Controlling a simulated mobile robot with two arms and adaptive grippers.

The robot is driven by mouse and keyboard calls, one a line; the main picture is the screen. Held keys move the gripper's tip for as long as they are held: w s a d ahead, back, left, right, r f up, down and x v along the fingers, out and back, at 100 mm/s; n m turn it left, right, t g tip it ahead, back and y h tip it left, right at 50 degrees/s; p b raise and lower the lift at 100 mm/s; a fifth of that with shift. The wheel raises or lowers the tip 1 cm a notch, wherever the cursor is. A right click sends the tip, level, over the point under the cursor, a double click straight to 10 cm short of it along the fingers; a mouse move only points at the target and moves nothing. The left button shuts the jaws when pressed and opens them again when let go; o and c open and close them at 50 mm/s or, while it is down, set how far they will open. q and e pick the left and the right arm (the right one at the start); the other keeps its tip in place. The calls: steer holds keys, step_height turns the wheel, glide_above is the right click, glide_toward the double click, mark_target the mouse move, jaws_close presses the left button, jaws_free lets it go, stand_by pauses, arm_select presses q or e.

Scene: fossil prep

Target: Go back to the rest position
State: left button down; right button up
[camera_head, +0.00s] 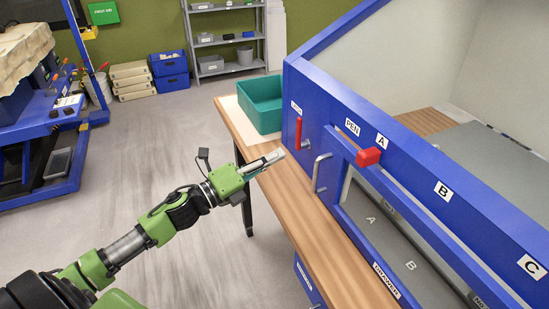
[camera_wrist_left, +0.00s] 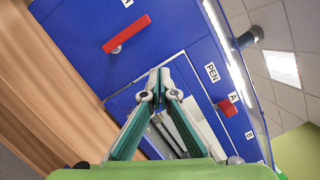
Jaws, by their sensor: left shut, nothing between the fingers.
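My left gripper (camera_head: 272,158) is shut and empty, held above the left edge of the wooden bench in the head view. In the left wrist view its two fingers (camera_wrist_left: 160,78) come together at the tips in front of the blue cabinet front. No object is between them. My right gripper is not in view.
A blue cabinet (camera_head: 318,90) with a red handle (camera_head: 298,132), a metal handle (camera_head: 320,172) and a red knob (camera_head: 368,157) stands on the wooden bench (camera_head: 325,240). A teal bin (camera_head: 262,112) sits behind. Grey floor (camera_head: 150,155) lies open to the left.

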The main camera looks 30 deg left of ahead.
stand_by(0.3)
arm_select(q)
steer(key=a+f+n+g+y, duration=0.1)
steer(key=a+f+n+y, duration=0.25)
steer(key=f, duration=0.55)
steer(key=a+f+n+y, duration=0.2)
steer(key=a+f+n, duration=0.25)
steer(key=f, duration=0.45)
steer(key=s+a+f+n+g+y, duration=0.15)
steer(key=s+f+n, duration=0.3)
steer(key=f, duration=0.75)
steer(key=s+a+f+n+g+y, duration=0.1)
steer(key=s+f+n+g+y, duration=0.25)
steer(key=f, duration=0.75)
steer(key=s+d+f+n+g, duration=0.3)
steer(key=s+f, duration=0.5)
steer(key=s, duration=0.2)
steer(key=s+d+f+n+g+h, duration=0.15)
steer(key=s+d+f, duration=0.25)
steer(key=s+f, duration=0.45)
steer(key=s+d+f+n+g, duration=0.35)
steer(key=s+f, duration=0.35)
steer(key=s, duration=0.4)
steer(key=s+d+f+n+g, duration=0.2)
steer(key=s+d, duration=0.3)
steer(key=s, duration=0.7)
steer(key=shift+f, duration=0.35)
steer(key=shift+w, duration=0.1)
